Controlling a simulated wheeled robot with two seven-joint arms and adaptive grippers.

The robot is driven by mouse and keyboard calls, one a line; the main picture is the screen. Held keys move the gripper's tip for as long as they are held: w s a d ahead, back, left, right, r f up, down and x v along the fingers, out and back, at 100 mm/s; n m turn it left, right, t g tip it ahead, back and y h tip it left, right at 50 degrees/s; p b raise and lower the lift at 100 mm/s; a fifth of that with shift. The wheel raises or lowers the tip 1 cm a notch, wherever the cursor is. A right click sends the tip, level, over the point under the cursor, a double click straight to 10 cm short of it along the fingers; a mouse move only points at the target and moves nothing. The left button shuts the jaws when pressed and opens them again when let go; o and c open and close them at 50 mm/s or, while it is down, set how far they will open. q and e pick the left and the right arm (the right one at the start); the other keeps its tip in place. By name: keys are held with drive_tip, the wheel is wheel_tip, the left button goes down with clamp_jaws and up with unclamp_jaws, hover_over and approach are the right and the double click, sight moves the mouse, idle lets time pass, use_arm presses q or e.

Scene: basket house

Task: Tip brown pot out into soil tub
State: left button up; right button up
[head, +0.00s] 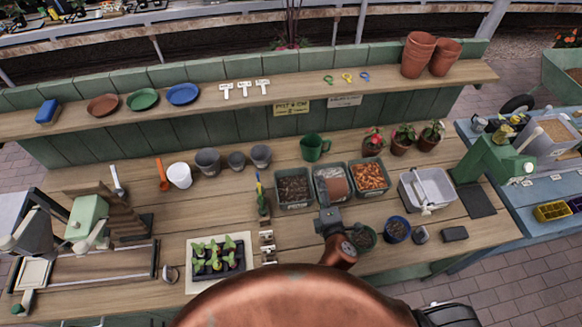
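The brown pot (336,188) is tilted over the middle of three tubs, with its side toward me. It hides much of the middle tub (318,176), whose visible contents look pale grey. My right gripper (328,207) is dark, at the near end of the pot, and appears shut on it; its fingertips are partly hidden. The left tub (279,203) holds dark brown soil and has a label on its front. My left gripper is not in view.
The right tub (385,186) holds orange-brown chunks. A green pot (362,237) and a blue pot (397,230) stand close right of my gripper. A green jug (313,147) stands behind the tubs. A seedling tray (218,257) is at front left.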

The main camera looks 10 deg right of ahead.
use_arm(q)
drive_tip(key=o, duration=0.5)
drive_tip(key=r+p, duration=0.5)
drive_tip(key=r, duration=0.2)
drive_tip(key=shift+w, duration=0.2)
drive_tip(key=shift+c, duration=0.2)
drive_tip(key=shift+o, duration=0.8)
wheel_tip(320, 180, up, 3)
drive_tip(key=p, duration=0.2)
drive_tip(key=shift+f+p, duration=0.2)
drive_tip(key=shift+p, duration=0.2)
use_arm(e)
drive_tip(key=w+a+f+m+y+b, duration=0.25)
drive_tip(key=w+a+m, duration=0.35)
drive_tip(key=w, duration=0.4)
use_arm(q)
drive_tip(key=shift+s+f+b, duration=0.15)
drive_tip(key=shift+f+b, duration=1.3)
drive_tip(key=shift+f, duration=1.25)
use_arm(e)
drive_tip(key=shift+w+a+r+m+t+y, duration=0.15)
drive_tip(key=shift+r+m+t+y, duration=0.4)
drive_tip(key=shift+m, duration=1)
drive_tip(key=shift+s+a+r+m+t+y, duration=0.1)
drive_tip(key=shift+a+r+m+t+y, duration=0.4)
drive_tip(key=shift+m, duration=1.1)
drive_tip(key=shift+w+r+m+t+y, duration=0.1)
drive_tip(key=shift+r+m+t+y, duration=0.25)
drive_tip(key=shift+r+m+y, duration=0.8)
